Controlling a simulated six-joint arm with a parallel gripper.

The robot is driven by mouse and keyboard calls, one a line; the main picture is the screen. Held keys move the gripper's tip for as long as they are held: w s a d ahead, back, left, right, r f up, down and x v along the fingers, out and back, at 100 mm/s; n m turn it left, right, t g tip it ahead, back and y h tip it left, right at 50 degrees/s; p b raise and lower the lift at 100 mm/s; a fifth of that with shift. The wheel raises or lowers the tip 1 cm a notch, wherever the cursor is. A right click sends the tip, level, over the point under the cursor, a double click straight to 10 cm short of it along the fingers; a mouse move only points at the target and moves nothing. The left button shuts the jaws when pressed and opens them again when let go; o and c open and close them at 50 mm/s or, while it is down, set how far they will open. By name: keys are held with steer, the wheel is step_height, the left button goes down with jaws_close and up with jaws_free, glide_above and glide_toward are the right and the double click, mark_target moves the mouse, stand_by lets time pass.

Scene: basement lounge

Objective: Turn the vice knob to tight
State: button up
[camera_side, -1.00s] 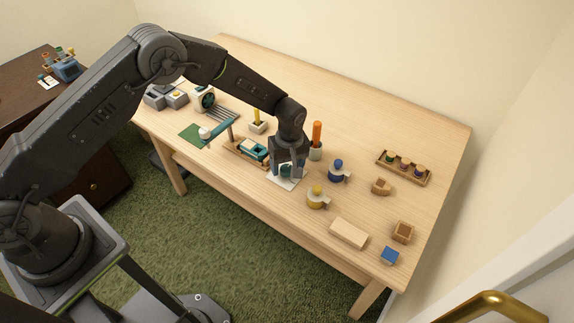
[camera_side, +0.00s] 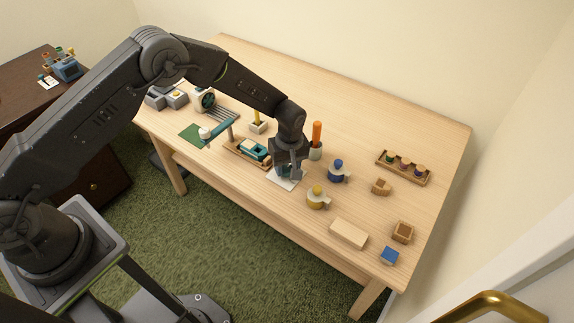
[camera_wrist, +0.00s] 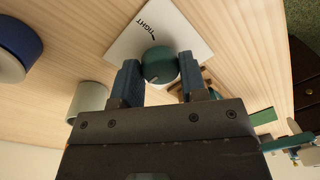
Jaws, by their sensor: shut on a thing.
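The vice knob (camera_wrist: 160,64) is a round green-teal knob in the middle of the wrist view. It sits on a white card (camera_wrist: 181,32) printed with the word TIGHT, which reads upside down there, and a small dark mark. My gripper (camera_side: 286,173) is low over the card (camera_side: 279,183) in the side view. Its two fingers stand on either side of the knob and are shut on it. The knob is mostly hidden by the gripper in the side view.
A wooden tray with a teal block (camera_side: 254,150) lies just left of my gripper. The back of the table (camera_side: 350,105) is clear.

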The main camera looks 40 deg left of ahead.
steer(key=shift+m, duration=0.3)
steer(key=m, duration=1)
steer(key=shift+t, duration=0.3)
steer(key=m, duration=0.3)
steer(key=shift+m, duration=0.4)
steer(key=m, duration=0.4)
steer(key=shift+s+t, duration=0.1)
steer(key=shift+t, duration=0.2)
steer(key=m, duration=0.5)
steer(key=shift+m, duration=0.4)
steer(key=o, duration=0.9)
steer(key=shift+r, duration=0.15)
